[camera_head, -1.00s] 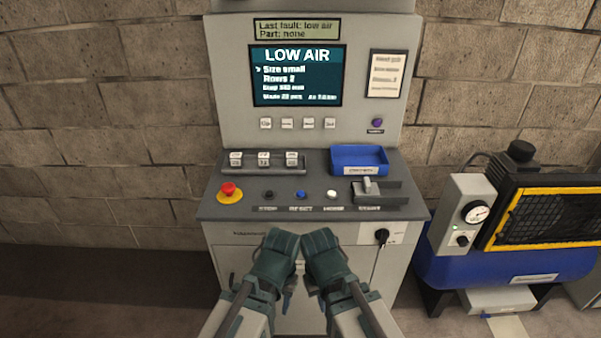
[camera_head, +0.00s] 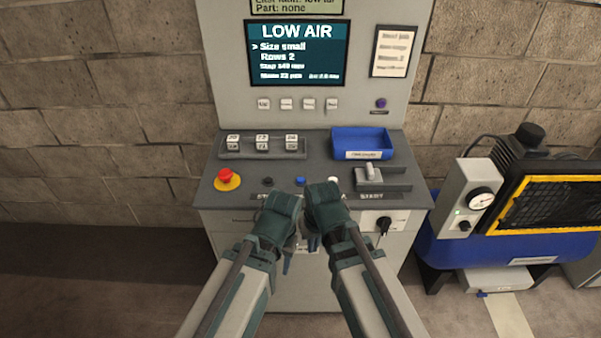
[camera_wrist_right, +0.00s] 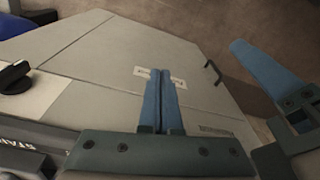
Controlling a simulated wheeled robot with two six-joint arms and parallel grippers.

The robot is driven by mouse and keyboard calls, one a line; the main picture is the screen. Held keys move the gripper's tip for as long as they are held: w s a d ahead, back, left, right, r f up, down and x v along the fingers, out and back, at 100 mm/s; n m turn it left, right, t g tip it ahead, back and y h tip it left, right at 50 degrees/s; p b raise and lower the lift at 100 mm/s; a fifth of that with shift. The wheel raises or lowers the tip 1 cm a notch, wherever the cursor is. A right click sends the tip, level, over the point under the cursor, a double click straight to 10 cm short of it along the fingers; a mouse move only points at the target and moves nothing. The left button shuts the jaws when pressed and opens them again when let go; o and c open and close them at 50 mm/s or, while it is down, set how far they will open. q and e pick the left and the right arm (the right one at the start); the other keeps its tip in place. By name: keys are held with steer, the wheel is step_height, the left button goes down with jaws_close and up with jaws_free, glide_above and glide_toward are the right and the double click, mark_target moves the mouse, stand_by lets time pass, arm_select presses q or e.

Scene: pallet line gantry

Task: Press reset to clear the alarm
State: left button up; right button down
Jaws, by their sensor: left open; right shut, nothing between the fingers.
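The console screen (camera_head: 296,53) reads "LOW AIR". On the sloped desk (camera_head: 215,200) below it are a black button (camera_head: 267,182), a blue button (camera_head: 300,181) and a white button (camera_head: 333,180). Labels under the blue and white buttons are hidden behind my grippers, so I cannot tell which is reset. My left gripper (camera_head: 288,264) is open and empty in front of the desk edge. My right gripper (camera_head: 313,243) is beside it, shut and empty. Its closed blue fingers (camera_wrist_right: 162,98) show in the right wrist view over the cabinet front, with part of my left gripper at right.
A red emergency stop (camera_head: 226,176) stands at the desk's left. A blue tray (camera_head: 362,154) and a start lever (camera_head: 370,172) are at the right. A purple button (camera_head: 381,103) is on the upper panel. A compressor (camera_head: 450,240) stands right of the console.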

mark_target(302, 182)
steer(key=w+a+r+m+t+y+p, duration=0.1)
steer(key=w+r+p, duration=0.1)
steer(key=w+r, duration=0.1)
steer(key=w+a+r+t+y+p, duration=0.1)
steer(key=w+r, duration=0.3)
steer(key=w, duration=0.1)
steer(key=w+a+r+m+t+y+p, duration=0.1)
steer(key=w+r+p, duration=0.1)
steer(key=w+r, duration=0.1)
steer(key=shift+w+r+m+p, duration=0.3)
steer(key=shift+w+p, duration=0.05)
steer(key=shift+w, duration=0.45)
arm_select(q)
step_height(302, 182, up, 11)
steer(key=p, duration=0.3)
steer(key=shift+f, duration=0.15)
arm_select(e)
steer(key=w+r+m+t+y, duration=0.1)
steer(key=w+r+m+t, duration=0.1)
steer(key=w+r, duration=0.4)
steer(key=shift+w+r+t+y, duration=0.4)
steer(key=shift+w+t, duration=0.2)
steer(key=shift+w, duration=0.2)
arm_select(q)
steer(key=shift+f, duration=0.1)
arm_select(e)
steer(key=shift+d+f, duration=0.1)
steer(key=shift+f, duration=0.05)
